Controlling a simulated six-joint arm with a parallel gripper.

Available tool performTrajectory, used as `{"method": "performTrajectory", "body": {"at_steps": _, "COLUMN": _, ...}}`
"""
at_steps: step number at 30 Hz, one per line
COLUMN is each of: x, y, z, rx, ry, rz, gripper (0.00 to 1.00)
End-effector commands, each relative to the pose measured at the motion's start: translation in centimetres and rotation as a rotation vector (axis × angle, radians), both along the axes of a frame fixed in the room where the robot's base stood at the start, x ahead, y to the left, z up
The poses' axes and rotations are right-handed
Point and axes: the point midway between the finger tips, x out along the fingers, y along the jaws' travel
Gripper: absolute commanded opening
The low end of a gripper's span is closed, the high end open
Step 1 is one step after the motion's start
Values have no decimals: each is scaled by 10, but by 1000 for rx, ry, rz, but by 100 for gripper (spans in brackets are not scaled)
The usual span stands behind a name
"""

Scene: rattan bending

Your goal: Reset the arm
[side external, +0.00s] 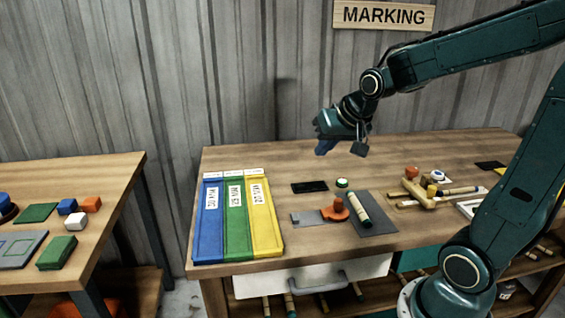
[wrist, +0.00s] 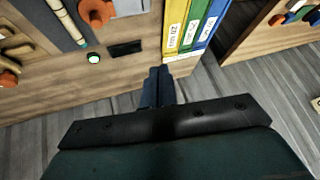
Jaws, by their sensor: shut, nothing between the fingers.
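My gripper (side external: 324,147) hangs in the air above the back part of the wooden workbench (side external: 300,235), in front of the grey corrugated wall. Its dark blue fingers are together with nothing between them. In the wrist view the shut fingers (wrist: 158,84) point toward the bench's edge, beside the labelled trays. My teal arm reaches in from the right in the side view. My gripper touches nothing that I can see.
Blue (side external: 210,225), green (side external: 235,220) and yellow (side external: 262,215) trays stand at the bench's left. A grey mat (side external: 375,226) with a rattan piece (side external: 359,209), an orange-knobbed tool (side external: 337,211) and a black pad (side external: 310,187) lie mid-bench. A second table (side external: 95,170) stands left, across a gap.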

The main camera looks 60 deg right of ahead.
Motion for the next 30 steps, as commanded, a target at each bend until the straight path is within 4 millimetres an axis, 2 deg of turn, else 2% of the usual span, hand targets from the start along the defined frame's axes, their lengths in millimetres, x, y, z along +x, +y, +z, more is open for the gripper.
{"method": "performTrajectory", "body": {"at_steps": 1, "x": -9, "y": 13, "z": 6, "rx": -12, "ry": 6, "rz": 42, "gripper": 0}}
{"method": "performTrajectory", "body": {"at_steps": 6, "x": -43, "y": 47, "z": 17, "rx": -49, "ry": 46, "rz": 175, "gripper": 0}}
{"method": "performTrajectory", "body": {"at_steps": 15, "x": -109, "y": 92, "z": 25, "rx": -113, "ry": 108, "rz": 405, "gripper": 0}}
{"method": "performTrajectory", "body": {"at_steps": 22, "x": -145, "y": 108, "z": 23, "rx": -144, "ry": 142, "rz": 524, "gripper": 0}}
{"method": "performTrajectory", "body": {"at_steps": 30, "x": -155, "y": 110, "z": 21, "rx": -151, "ry": 153, "rz": 554, "gripper": 0}}
